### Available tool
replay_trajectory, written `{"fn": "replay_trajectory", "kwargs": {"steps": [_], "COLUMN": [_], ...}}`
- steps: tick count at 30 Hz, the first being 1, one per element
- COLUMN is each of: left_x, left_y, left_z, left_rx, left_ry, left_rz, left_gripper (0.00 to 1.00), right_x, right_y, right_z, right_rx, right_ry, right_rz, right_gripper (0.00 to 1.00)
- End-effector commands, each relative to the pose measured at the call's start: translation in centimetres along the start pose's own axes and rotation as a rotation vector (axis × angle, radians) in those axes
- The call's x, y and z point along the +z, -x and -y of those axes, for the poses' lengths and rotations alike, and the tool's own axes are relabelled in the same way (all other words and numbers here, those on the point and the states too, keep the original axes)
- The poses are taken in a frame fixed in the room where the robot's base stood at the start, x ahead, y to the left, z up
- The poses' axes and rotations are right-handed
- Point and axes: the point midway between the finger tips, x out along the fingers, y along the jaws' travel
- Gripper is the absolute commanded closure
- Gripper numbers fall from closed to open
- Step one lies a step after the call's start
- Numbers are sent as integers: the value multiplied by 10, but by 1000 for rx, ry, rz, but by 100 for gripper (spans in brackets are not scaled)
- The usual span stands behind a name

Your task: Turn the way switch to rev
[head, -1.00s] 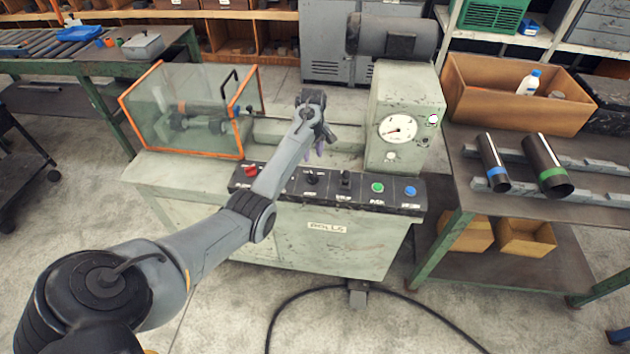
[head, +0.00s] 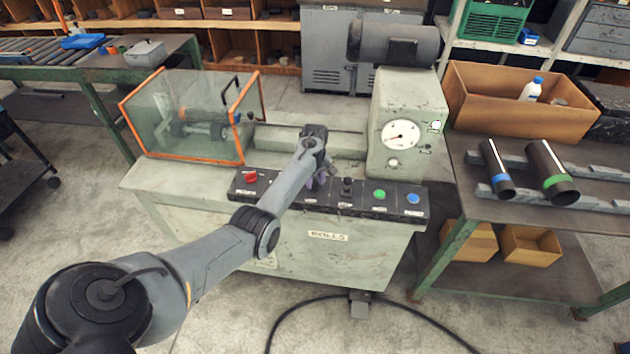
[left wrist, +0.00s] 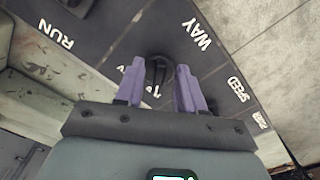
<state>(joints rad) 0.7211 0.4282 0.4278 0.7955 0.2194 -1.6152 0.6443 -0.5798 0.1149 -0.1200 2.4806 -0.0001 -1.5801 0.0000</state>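The knob's setting is not readable. My right gripper is not in view.
A red knob (head: 251,177) lies left of my gripper; a black knob (head: 347,186), a green button (head: 379,195) and a blue button (head: 413,198) lie right. A clear guard box (head: 190,120) stands at the machine's left, a gauge housing (head: 405,110) at its right.

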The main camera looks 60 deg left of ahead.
Motion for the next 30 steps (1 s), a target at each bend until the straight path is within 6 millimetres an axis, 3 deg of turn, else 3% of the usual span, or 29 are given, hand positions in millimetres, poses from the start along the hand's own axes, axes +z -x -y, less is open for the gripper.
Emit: {"fn": "replay_trajectory", "kwargs": {"steps": [7, 12, 15, 30], "left_x": [0, 0, 0, 0], "left_y": [0, 0, 0, 3], "left_z": [0, 0, 0, 1], "left_rx": [0, 0, 0, 0], "left_ry": [0, 0, 0, -82], "left_rz": [0, 0, 0, 1], "left_gripper": [63, 89, 100, 100], "right_x": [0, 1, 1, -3], "right_y": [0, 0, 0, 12], "right_z": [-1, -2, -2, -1], "right_rx": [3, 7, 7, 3], "right_ry": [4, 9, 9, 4], "right_rz": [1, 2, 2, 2], "right_gripper": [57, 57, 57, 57]}}
